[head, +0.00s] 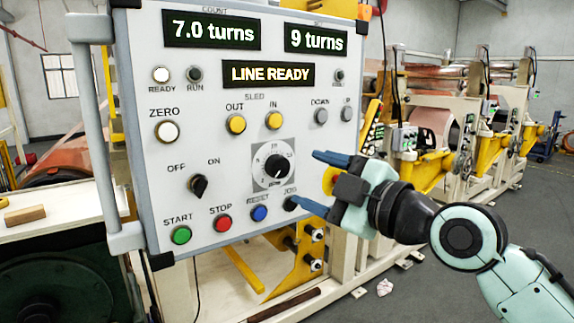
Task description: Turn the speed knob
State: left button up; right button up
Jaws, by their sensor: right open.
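The speed knob (276,166) is a black knob on a round white dial with a dark scale, low in the middle of the grey control panel (215,125). My right gripper (318,179) is open and empty, just right of the dial. Its two blue fingers point left toward the panel, one above and one below the dial's height. The knob is not between the fingertips. I cannot tell how far the fingertips are from the panel face. My left gripper is not in view.
An OFF/ON selector (199,186) sits left of the dial. Green START (181,234), red STOP (222,223) and blue RESET (259,213) buttons run below. The JOG button (290,203) is close to the lower finger. Displays read 7.0 turns, 9 turns and LINE READY. Yellow machinery stands behind.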

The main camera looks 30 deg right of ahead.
aim_at(281, 167)
jog(key=p+x, duration=0.1)
jog(key=x, duration=0.6)
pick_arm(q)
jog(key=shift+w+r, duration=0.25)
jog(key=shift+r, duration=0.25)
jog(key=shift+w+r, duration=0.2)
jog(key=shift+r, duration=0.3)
pick_arm(e)
jog(key=c, duration=1.1)
